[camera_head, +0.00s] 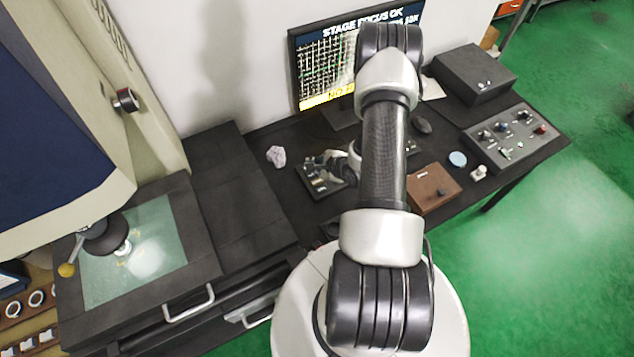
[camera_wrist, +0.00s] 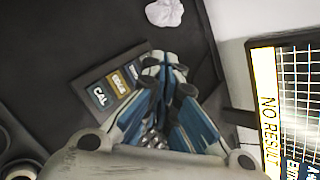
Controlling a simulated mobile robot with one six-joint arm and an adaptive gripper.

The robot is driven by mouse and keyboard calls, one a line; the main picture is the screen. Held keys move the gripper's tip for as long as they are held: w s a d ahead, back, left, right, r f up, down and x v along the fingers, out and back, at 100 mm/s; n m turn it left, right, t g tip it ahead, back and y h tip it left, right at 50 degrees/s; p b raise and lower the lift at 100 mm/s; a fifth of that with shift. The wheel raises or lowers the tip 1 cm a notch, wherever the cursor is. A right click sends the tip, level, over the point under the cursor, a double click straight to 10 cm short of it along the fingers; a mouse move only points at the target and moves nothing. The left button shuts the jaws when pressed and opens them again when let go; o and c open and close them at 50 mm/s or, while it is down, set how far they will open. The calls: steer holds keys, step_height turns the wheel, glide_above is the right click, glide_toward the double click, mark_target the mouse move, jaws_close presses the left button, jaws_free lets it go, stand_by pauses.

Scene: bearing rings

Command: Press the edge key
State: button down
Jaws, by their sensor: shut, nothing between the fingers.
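The edge key (camera_wrist: 118,84) is a tan key on a dark key pad (camera_wrist: 88,79), between a blue CAL key (camera_wrist: 100,97) and another key (camera_wrist: 132,70) partly by my fingers. In the head view the key pad (camera_head: 318,187) lies on the dark desk, partly covered by my gripper. My gripper (camera_wrist: 166,66) is shut and empty. In the wrist view its fingertips appear to the right of the edge key, past the third key. I cannot tell whether they touch the pad.
A monitor (camera_head: 318,66) stands behind the pad; it reads NO RESULT in the wrist view (camera_wrist: 267,120). A crumpled pale lump (camera_head: 276,156) lies left of the pad. A brown box (camera_head: 434,188) and a grey control box (camera_head: 512,138) stand to the right.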

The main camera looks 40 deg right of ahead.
mark_target(316, 183)
step_height(316, 183, down, 8)
steer(key=b, duration=0.5)
steer(key=shift+r, duration=0.25)
steer(key=shift+f+b, duration=0.15)
steer(key=shift+b, duration=0.15)
stand_by(0.7)
steer(key=shift+f, duration=0.25)
steer(key=shift+f+b, duration=0.35)
steer(key=shift+b, duration=0.1)
stand_by(0.4)
steer(key=shift+r, duration=0.15)
steer(key=shift+r+p, duration=0.6)
steer(key=shift+p, duration=0.05)
step_height(316, 183, up, 5)
steer(key=p, duration=0.4)
steer(key=shift+r, duration=0.1)
